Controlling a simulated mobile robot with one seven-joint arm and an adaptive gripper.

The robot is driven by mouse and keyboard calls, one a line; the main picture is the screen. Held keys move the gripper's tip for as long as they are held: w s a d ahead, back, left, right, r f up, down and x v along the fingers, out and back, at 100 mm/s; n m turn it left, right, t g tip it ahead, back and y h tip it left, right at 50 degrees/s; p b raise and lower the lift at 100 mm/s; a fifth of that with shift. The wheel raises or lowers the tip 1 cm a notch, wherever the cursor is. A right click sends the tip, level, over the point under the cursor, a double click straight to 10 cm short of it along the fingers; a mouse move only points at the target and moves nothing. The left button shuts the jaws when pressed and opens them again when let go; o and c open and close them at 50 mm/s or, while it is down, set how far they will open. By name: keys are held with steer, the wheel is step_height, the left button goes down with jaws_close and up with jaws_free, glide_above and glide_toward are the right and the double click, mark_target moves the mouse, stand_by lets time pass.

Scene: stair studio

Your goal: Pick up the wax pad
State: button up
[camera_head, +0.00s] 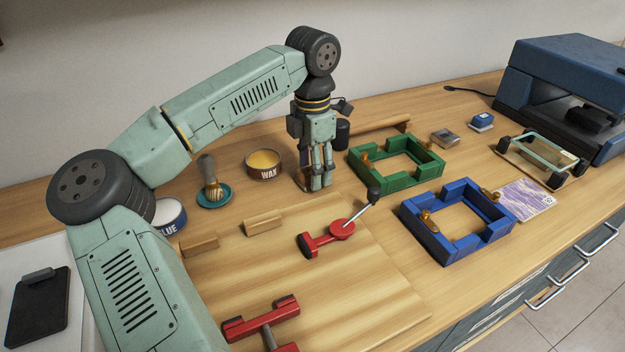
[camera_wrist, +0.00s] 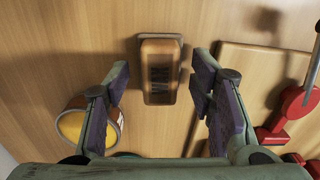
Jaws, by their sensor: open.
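The wax pad (camera_wrist: 160,82) is a small brown block with dark WAX lettering, lying on the wooden table in the wrist view. My gripper (camera_wrist: 163,72) is open above it, with one finger to the left of the pad and one to the right. Gaps show on both sides. In the head view my gripper (camera_head: 317,186) points straight down, low over the table, and its fingers largely hide the pad.
A round WAX tin (camera_head: 263,166) stands left of my gripper. A brush (camera_head: 208,176) stands farther left.

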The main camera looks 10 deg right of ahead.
jaws_close()
stand_by(0.6)
steer(key=shift+r, duration=0.1)
step_height(320, 180, up, 10)
steer(key=p, duration=0.6)
steer(key=c, duration=0.6)
jaws_free()
steer(key=shift+c, duration=0.2)
steer(key=c, duration=0.5)
